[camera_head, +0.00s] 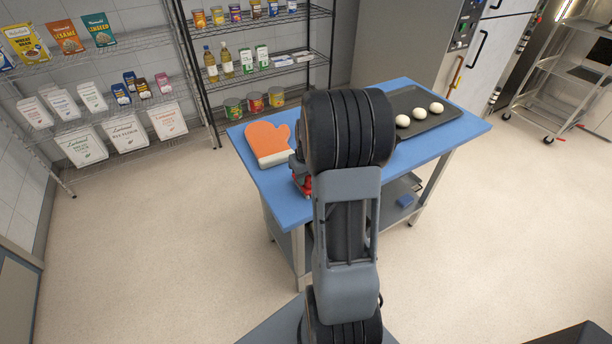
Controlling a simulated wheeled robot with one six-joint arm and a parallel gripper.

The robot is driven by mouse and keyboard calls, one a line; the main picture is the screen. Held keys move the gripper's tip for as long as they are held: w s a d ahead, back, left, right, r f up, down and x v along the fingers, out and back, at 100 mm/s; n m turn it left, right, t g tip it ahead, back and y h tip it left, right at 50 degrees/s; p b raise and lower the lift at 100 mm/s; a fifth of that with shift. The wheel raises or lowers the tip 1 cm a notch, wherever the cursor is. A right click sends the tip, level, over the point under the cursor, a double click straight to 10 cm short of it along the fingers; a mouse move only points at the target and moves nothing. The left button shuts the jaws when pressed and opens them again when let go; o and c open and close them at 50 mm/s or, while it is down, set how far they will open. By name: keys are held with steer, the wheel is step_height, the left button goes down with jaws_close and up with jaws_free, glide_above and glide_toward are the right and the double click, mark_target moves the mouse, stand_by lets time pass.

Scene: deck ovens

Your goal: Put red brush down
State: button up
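A red object (302,181), which looks like part of the red brush, shows at the left side of my arm, over the near-left part of the blue table (270,190). Most of it is hidden behind my arm. Whether it rests on the tabletop or is held just above it cannot be told. My gripper is almost wholly hidden behind my own arm links; a small dark part (296,160) beside the red object may belong to it. Its fingertips do not show clearly.
An orange oven mitt (267,139) lies on the table's left part. A dark tray (446,116) with several pale dough balls lies at the right. The near-left tabletop strip is bare. Stocked wire shelves (265,70) stand behind.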

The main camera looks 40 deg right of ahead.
steer(key=o, duration=0.5)
step_height(320, 180, up, 11)
steer(key=s, duration=0.1)
steer(key=s+a, duration=0.3)
steer(key=a, duration=0.4)
steer(key=s+a+r+n+t, duration=0.1)
steer(key=s+a, duration=0.3)
steer(key=a, duration=0.3)
steer(key=s+a+t, duration=0.1)
steer(key=s+a, duration=0.3)
steer(key=a, duration=0.2)
steer(key=shift+a+r+n, duration=0.2)
steer(key=shift+a+n, duration=0.2)
